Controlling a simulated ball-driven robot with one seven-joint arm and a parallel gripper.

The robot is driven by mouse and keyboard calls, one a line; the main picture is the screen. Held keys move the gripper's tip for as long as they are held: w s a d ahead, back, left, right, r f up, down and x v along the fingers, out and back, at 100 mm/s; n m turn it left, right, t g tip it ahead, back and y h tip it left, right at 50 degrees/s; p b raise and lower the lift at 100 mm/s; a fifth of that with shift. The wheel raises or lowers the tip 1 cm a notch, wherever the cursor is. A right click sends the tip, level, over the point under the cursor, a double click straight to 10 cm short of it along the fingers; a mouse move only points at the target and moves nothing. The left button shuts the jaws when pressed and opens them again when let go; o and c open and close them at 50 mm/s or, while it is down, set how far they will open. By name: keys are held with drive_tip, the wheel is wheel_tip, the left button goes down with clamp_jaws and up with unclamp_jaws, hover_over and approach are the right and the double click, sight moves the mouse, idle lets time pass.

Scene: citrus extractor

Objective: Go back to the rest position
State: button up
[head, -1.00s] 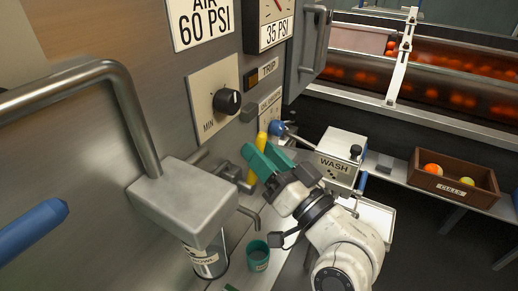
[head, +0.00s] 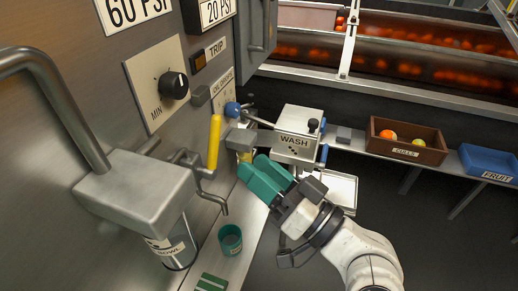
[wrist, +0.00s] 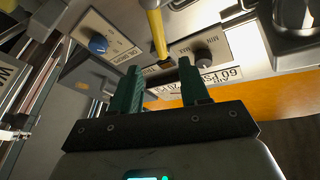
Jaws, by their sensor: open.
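My gripper (head: 258,178) has green fingers and is held in the air, right of the yellow lever handle and above the narrow shelf. In the wrist view its two fingers (wrist: 158,85) stand apart with nothing between them. The yellow handle (head: 214,142) stands upright at the panel's tap and also shows beyond the fingers in the wrist view (wrist: 157,33). The gripper looks apart from it.
A green cup (head: 231,240) stands on the shelf below. The steel bowl machine (head: 135,195) is at left, the WASH box (head: 298,135) behind the gripper. A CULLS crate (head: 408,155) and blue FRUIT bin (head: 490,163) are at right. Open floor lies at lower right.

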drive_tip(key=s+d+f+m+g+h, duration=0.1)
drive_tip(key=s+d+f+g+h, duration=0.2)
drive_tip(key=f, duration=0.5)
drive_tip(key=s+d+f+g+h, duration=0.1)
drive_tip(key=s+d+f+h, duration=0.15)
drive_tip(key=d+f, duration=0.4)
drive_tip(key=s+d+f+m+g+h, duration=0.1)
drive_tip(key=s+d+f+h, duration=0.2)
drive_tip(key=f, duration=0.6)
drive_tip(key=s+d+f+m+g+h, duration=0.1)
drive_tip(key=s+d+f+g+h, duration=0.35)
drive_tip(key=s+d, duration=0.3)
drive_tip(key=s+d+f+m+g+h, duration=0.25)
drive_tip(key=s+d+f, duration=0.3)
drive_tip(key=s, duration=0.35)
wheel_tip(320, 180, up, 26)
drive_tip(key=p, duration=2.5)
drive_tip(key=shift+d+n+h+p, duration=0.3)
drive_tip(key=shift+d+n+h, duration=0.05)
drive_tip(key=shift+d, duration=0.1)
drive_tip(key=shift+o, duration=0.3)
drive_tip(key=shift+f, duration=0.1)
